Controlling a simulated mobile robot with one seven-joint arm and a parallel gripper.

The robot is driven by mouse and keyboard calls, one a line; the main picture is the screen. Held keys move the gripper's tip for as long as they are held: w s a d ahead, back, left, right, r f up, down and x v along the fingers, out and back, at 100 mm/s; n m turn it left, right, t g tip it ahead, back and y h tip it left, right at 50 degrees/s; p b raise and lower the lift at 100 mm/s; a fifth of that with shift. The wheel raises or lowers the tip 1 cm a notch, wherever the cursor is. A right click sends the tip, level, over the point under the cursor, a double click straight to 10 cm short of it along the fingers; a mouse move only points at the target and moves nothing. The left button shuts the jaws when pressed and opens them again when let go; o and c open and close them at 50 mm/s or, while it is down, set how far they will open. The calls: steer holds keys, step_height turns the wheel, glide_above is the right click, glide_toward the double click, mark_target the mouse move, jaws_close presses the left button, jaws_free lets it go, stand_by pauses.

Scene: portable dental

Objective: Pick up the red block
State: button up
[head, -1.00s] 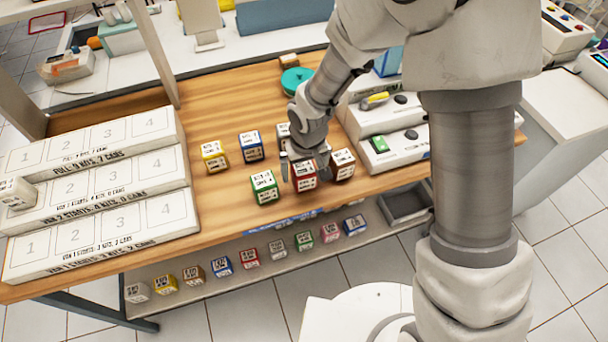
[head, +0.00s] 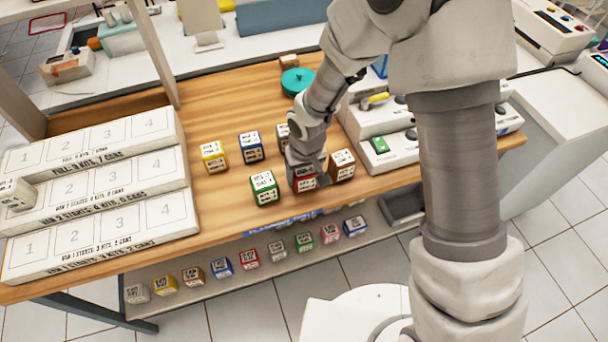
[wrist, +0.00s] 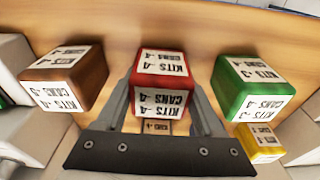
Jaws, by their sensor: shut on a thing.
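The red block (head: 302,182) stands upright on the wooden table, with white labels on its faces. My gripper (head: 306,173) is directly over it in the head view and covers much of it. In the wrist view the red block (wrist: 162,80) lies between the two fingers of my gripper (wrist: 165,100), one on each side. My gripper is shut on the red block. I cannot see a gap between the block and the table.
A green block (head: 264,188) stands close on the left and a brown block (head: 342,165) close on the right. Blue (head: 250,147) and yellow (head: 213,156) blocks stand farther left. White numbered racks (head: 90,190) fill the table's left end.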

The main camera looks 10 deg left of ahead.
steer(key=shift+r, duration=0.1)
steer(key=shift+r, duration=0.6)
step_height(320, 180, up, 3)
steer(key=shift+w+r+p, duration=0.1)
steer(key=shift+p, duration=0.25)
steer(key=s+d+r, duration=0.6)
steer(key=s, duration=0.4)
steer(key=shift+r+p, duration=0.25)
steer(key=shift+p, duration=0.2)
